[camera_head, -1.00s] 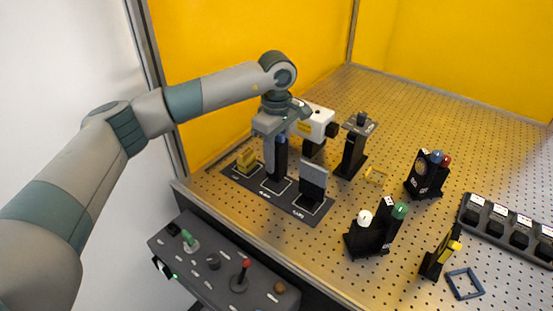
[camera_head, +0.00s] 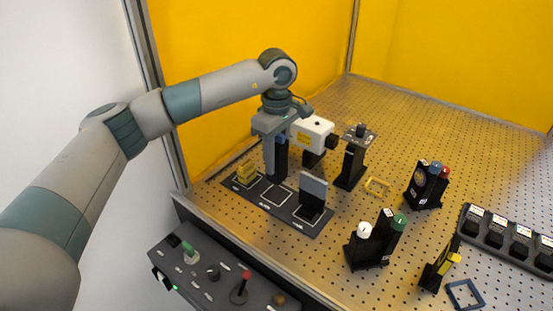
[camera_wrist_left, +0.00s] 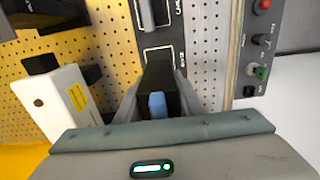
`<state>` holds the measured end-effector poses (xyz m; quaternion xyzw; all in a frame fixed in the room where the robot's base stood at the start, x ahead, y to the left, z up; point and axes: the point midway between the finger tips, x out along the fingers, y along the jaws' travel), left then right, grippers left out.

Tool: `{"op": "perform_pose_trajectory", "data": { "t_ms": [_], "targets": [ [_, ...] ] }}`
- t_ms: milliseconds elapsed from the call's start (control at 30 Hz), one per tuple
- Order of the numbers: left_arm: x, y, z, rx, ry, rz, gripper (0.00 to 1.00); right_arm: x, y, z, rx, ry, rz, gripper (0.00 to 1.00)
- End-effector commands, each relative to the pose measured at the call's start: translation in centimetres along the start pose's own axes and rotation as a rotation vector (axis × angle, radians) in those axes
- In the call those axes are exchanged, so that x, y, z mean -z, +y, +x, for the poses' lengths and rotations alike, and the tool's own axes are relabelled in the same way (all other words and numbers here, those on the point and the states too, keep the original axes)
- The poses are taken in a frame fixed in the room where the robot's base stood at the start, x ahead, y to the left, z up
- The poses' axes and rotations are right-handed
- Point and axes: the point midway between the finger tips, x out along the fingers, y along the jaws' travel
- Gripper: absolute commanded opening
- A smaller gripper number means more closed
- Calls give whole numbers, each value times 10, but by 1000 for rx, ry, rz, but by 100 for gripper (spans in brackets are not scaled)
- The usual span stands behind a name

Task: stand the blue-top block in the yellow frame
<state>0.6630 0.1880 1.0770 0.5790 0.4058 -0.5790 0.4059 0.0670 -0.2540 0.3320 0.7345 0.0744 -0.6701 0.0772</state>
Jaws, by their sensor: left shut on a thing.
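The blue-top block is a black upright block (camera_head: 280,164) with a blue top, which shows in the left wrist view (camera_wrist_left: 157,104). My left gripper (camera_head: 274,142) is shut on it near its top, fingers pointing down. The block appears lifted a little above the dark strip, by the middle white outline; the exact gap is hard to tell. The yellow frame (camera_head: 378,185) is a small, thin outline lying on the perforated table, right of the gripper and beyond the strip. Nothing stands in it. My right gripper is not in view.
Black holders with coloured knobs (camera_head: 427,184) and a blue frame (camera_head: 464,294) are right.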

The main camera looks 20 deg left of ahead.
Motion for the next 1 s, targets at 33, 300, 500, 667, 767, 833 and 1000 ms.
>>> {"op": "perform_pose_trajectory", "data": {
  "t_ms": [33, 300, 500, 667, 767, 833, 1000],
  "targets": [
    [0, 0, -1, -1, 0, 0, 3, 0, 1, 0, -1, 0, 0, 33],
    [-1, -2, -1, -2, 1, 19, 3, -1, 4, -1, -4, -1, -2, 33],
    [-7, -22, -1, -6, 8, 162, 3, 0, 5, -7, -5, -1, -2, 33],
    [-18, -56, 0, -9, 15, 402, 3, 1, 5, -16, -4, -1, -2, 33],
    [-27, -86, 1, -9, 18, 588, 3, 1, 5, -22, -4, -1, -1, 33],
    [-33, -108, 2, -7, 18, 721, 3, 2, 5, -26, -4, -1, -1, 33],
    [-46, -158, 3, -4, 11, 1006, 3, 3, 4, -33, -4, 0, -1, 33]
  ]
}}
